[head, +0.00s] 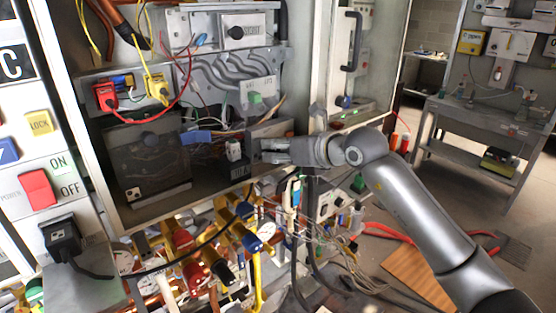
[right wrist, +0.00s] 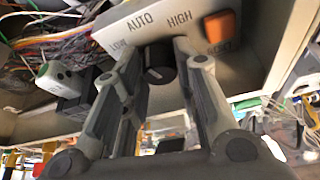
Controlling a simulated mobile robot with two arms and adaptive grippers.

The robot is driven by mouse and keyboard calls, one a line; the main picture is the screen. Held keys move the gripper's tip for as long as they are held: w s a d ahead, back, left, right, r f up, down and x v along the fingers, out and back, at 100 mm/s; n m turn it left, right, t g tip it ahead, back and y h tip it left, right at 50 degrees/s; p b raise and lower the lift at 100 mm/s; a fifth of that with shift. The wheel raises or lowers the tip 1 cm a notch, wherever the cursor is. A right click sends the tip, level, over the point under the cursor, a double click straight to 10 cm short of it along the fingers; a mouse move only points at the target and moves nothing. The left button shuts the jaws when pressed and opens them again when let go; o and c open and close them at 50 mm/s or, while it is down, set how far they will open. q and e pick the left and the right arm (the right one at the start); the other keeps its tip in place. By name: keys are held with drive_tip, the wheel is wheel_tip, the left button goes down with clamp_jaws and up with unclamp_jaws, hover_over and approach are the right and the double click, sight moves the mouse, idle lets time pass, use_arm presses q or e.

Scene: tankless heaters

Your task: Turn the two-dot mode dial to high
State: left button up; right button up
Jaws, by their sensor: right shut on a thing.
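In the right wrist view a black mode dial (right wrist: 158,68) sits on a pale panel (right wrist: 120,33) marked LOW, AUTO and HIGH. A short light mark shows on its face; I cannot tell which label it points to, and I see no two dots. My right gripper (right wrist: 158,80) has its fingers on either side of the dial, shut on it. In the head view my right gripper (head: 268,150) reaches leftward into the open cabinet, and the dial it holds is hidden there. My left gripper is not in view.
An orange RESET button (right wrist: 221,26) is right of the dial. Loose wires and valves (head: 183,238) crowd the area below the cabinet.

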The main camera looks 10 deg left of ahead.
drive_tip(key=shift+m, duration=0.4)
drive_tip(key=o, duration=1)
drive_tip(key=shift+o, duration=0.2)
drive_tip(key=shift+d, duration=0.1)
drive_tip(key=v, duration=1.2)
drive_tip(key=shift+w, duration=0.2)
